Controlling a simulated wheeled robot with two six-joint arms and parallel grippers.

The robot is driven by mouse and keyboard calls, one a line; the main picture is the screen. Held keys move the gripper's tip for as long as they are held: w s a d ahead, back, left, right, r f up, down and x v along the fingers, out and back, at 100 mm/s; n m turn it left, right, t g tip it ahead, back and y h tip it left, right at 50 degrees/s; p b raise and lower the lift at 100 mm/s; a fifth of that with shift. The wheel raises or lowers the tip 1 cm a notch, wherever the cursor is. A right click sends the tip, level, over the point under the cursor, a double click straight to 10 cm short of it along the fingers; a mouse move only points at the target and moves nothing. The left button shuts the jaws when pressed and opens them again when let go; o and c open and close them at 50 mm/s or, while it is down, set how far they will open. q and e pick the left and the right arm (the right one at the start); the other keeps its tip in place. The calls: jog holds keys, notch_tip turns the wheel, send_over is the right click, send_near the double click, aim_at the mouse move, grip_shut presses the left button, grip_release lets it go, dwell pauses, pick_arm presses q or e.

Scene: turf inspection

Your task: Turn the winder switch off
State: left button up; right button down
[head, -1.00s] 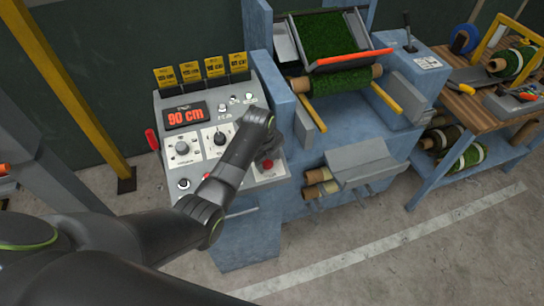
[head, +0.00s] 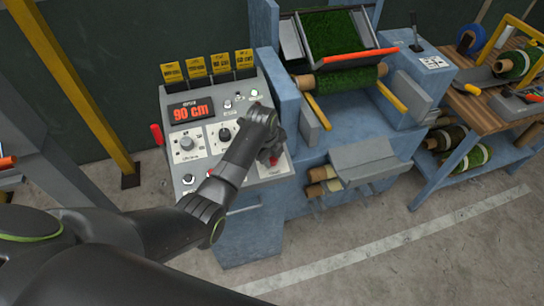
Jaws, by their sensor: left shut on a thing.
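The grey control panel (head: 215,160) stands left of centre, with a red "90 cm" display (head: 191,111) and several knobs and switches. My left gripper (head: 271,152) reaches over its right part, pointing down at the panel face. Its jaws are shut on a small control there, apparently the winder switch, which the gripper and wrist hide; its on or off position cannot be read. A red button (head: 273,161) shows right by the fingertips. My right gripper is not in view.
Yellow cards (head: 208,66) stand along the panel's top edge. Right of the panel is the blue winder machine (head: 300,200) with a turf roll (head: 347,81). A wooden workbench (head: 490,107) stands further right. A yellow post (head: 75,85) rises at left.

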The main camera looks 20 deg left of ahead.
pick_arm(q)
jog(key=n+t, duration=0.1)
jog(key=n, duration=0.3)
jog(key=shift+f, duration=0.1)
jog(key=n, duration=0.2)
jog(key=n+t, duration=0.1)
jog(key=n, duration=0.1)
jog(key=shift+s+n+t, duration=0.1)
jog(key=shift+n+t, duration=0.2)
jog(key=n+t, duration=0.1)
jog(key=n, duration=0.3)
jog(key=shift+y, duration=0.3)
jog(key=shift+n+t+y, duration=0.4)
jog(key=shift+n+t, duration=0.1)
jog(key=shift+n, duration=1.3)
jog(key=o, duration=1)
jog(key=shift+c, duration=0.2)
